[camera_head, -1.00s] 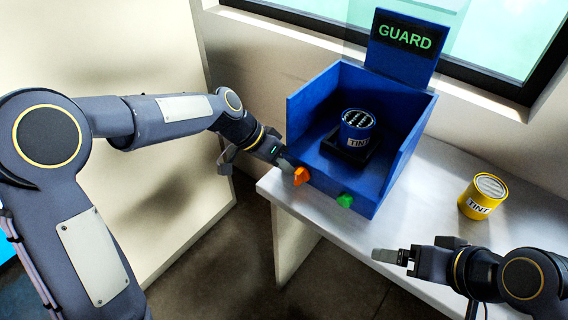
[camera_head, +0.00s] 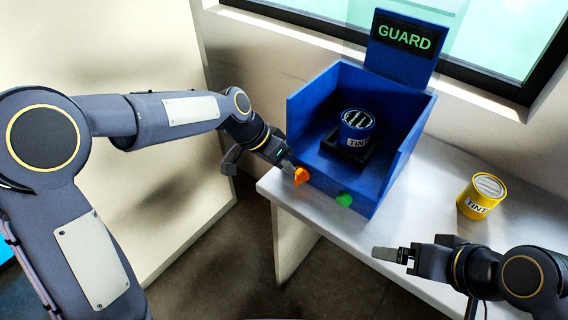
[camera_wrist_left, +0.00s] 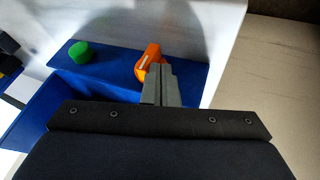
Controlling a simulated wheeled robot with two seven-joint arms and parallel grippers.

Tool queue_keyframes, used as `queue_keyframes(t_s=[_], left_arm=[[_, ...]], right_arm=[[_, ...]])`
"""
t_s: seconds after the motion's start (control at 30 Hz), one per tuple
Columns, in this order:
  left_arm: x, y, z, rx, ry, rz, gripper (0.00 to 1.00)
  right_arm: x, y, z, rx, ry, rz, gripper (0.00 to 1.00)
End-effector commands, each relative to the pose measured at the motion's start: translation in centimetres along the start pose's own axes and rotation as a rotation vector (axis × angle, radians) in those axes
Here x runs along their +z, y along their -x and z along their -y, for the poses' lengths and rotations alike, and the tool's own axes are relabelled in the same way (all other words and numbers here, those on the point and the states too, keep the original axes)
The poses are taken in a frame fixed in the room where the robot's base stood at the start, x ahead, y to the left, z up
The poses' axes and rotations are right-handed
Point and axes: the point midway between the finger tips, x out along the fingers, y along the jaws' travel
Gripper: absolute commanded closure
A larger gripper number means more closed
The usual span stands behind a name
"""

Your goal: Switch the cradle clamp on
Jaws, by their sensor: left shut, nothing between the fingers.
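The cradle is an open-topped blue box (camera_head: 402,150) on the table. On its front face are an orange knob (camera_head: 301,176) at the left and a green button (camera_head: 345,200) to its right. The knob has a pale line on it in the left wrist view (camera_wrist_left: 146,62). My left gripper (camera_head: 287,165) is shut and empty, with its fingertips (camera_wrist_left: 160,78) right at the knob; I cannot tell if they touch. A blue TINT can (camera_head: 357,127) stands upright on a dark pad in the box. My right gripper (camera_head: 388,254) is low at the right, away from the box.
A sign reading GUARD in green (camera_head: 404,38) stands behind the box. A yellow TINT can (camera_head: 480,200) stands on the white table (camera_head: 425,215) to the right. A pale wall or panel is close behind my left arm. The window is at the back.

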Motion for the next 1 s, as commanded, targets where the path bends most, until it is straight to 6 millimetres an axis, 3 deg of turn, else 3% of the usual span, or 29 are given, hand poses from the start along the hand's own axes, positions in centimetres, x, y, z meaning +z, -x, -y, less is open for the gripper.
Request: queue_keyframes(t_s=[1.0], left_arm=[[-0.5,0.2,-1.6,-0.286,-0.124,0.063,1.00]], right_arm=[[-0.5,0.9,0.4,0.000,0.000,0.000,0.08]])
